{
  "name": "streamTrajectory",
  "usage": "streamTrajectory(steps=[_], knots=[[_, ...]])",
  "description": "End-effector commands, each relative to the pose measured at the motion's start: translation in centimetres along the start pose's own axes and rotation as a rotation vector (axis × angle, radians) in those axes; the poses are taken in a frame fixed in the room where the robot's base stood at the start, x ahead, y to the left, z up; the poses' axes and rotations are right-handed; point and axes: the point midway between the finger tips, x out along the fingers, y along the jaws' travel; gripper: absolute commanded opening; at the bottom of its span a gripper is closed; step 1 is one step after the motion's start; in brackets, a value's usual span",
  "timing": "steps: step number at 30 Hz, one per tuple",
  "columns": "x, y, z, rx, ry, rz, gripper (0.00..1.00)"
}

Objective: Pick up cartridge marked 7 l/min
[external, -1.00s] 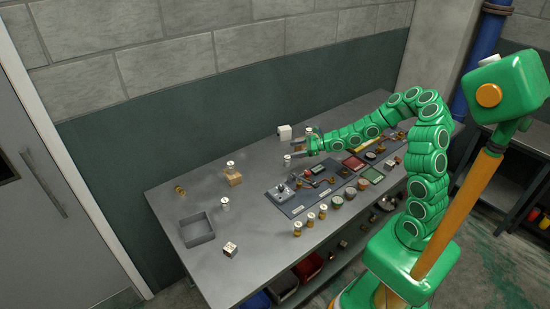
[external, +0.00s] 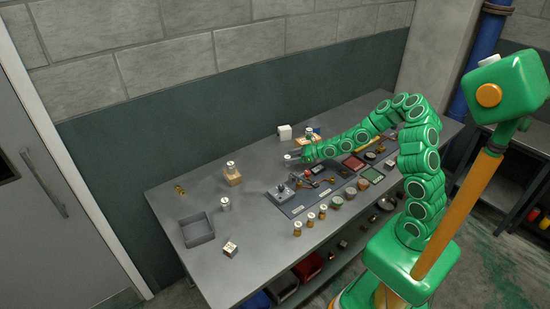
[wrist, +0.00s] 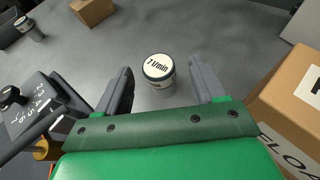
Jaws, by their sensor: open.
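The cartridge marked 7 l/min (wrist: 158,72) stands upright on the table in the wrist view, with its printed white top facing up. My gripper (wrist: 162,80) is open, with one grey finger on each side of the cartridge and a visible gap to each. In the external view my gripper (external: 296,155) is low over the table, behind the dark panel. The cartridge's lower part shows only partly in the wrist view, and it is hard to make out in the external view.
A cardboard box (wrist: 296,100) stands close on the right in the wrist view. A dark panel with a numbered dial (wrist: 45,105) lies on the left. A wooden block (external: 233,178), another cartridge (external: 225,204) and a grey tray (external: 196,230) are farther left on the table.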

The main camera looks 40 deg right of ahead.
Motion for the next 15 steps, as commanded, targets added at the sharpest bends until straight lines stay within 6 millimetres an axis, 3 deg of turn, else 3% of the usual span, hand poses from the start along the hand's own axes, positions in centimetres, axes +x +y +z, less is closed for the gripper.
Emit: streamTrajectory(steps=[9, 15], knots=[[3.3, 0.1, 0.1, -0.004, -0.001, 0.001, 0.69], [4.2, 0.1, 0.1, -0.002, -0.002, -0.001, 0.69]])
